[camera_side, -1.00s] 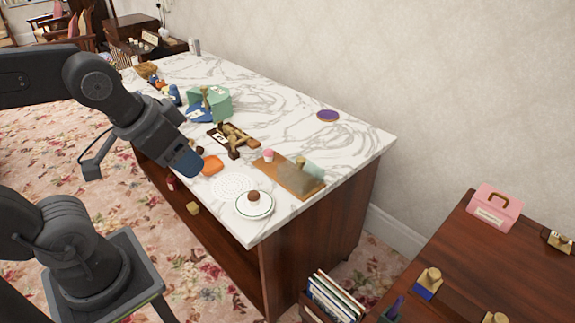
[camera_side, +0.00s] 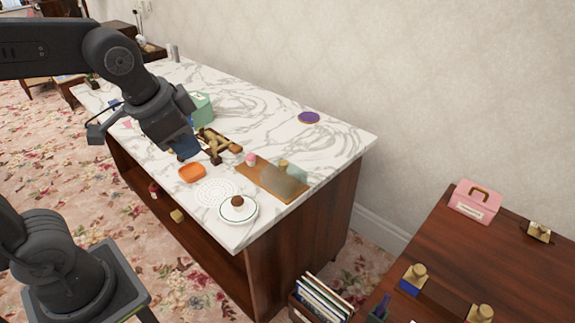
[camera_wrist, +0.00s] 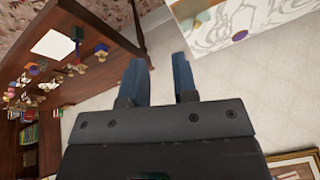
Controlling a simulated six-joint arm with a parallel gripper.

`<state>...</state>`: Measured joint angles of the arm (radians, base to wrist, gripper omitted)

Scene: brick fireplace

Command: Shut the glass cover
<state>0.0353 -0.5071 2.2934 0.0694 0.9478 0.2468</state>
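A wooden board (camera_side: 249,175) lies near the front right of the marble-topped counter. On it is a see-through greyish panel (camera_side: 278,182), which looks like the glass cover, with a paler bluish pane (camera_side: 298,172) beside it. I cannot tell exactly how the cover is hinged or how far it stands open. A small pink-topped item (camera_side: 251,159) is at the board's left, and a tan item (camera_side: 284,163) is by the panes. My gripper (camera_side: 186,149) is left of the board, above the counter. Its fingers (camera_wrist: 160,65) stand apart and empty in the wrist view.
An orange dish (camera_side: 192,173), a brown wooden stand (camera_side: 213,145) and a white perforated mat (camera_side: 215,193) lie near my gripper. A plate (camera_side: 238,216) holds a brown ball. A purple disc (camera_side: 309,118) lies at the back. The marble between disc and board is clear.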

